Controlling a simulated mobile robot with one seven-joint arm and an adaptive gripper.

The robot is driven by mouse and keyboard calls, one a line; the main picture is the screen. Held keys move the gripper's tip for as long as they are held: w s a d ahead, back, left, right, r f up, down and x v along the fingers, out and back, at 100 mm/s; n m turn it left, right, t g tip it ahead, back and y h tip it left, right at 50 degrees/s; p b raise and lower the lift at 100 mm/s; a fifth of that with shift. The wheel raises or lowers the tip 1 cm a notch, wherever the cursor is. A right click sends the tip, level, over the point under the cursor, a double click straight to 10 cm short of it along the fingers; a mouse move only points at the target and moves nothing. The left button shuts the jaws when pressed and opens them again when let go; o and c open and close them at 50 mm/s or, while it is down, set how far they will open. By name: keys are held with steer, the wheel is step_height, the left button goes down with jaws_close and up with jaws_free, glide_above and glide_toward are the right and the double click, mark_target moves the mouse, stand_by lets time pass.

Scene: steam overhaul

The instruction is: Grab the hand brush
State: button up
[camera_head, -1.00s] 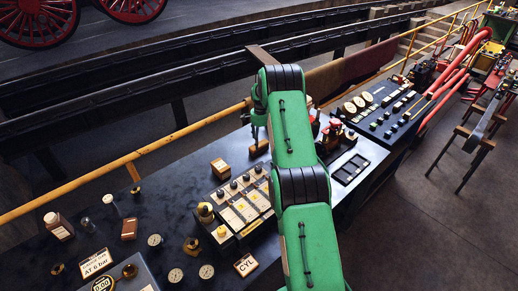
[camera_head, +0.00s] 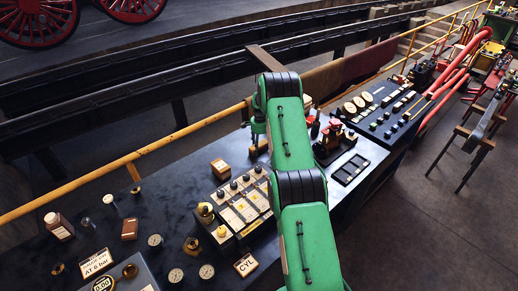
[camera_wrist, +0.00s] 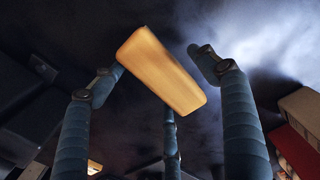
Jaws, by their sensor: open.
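The hand brush (camera_wrist: 160,72) shows in the wrist view as a pale wooden block, lying at a slant. Its bristles cannot be seen. My gripper (camera_wrist: 165,75) is open, with one finger on the left, one on the right and one below the brush. No clear grip on the brush shows. In the head view my gripper (camera_head: 258,132) is low over the dark bench, left of my green arm and partly hidden by it. The brush is mostly hidden there.
A panel with cream cards and knobs (camera_head: 238,208) stands on the bench (camera_head: 130,210) close to my arm. A wooden block (camera_head: 221,168) lies left of my gripper. A yellow rail (camera_head: 170,143) runs behind.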

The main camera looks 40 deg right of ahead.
mark_target(260, 145)
steer(key=shift+f, duration=0.35)
stand_by(0.3)
steer(key=c, duration=1.4)
steer(key=shift+r, duration=0.1)
steer(key=shift+r, duration=4.9)
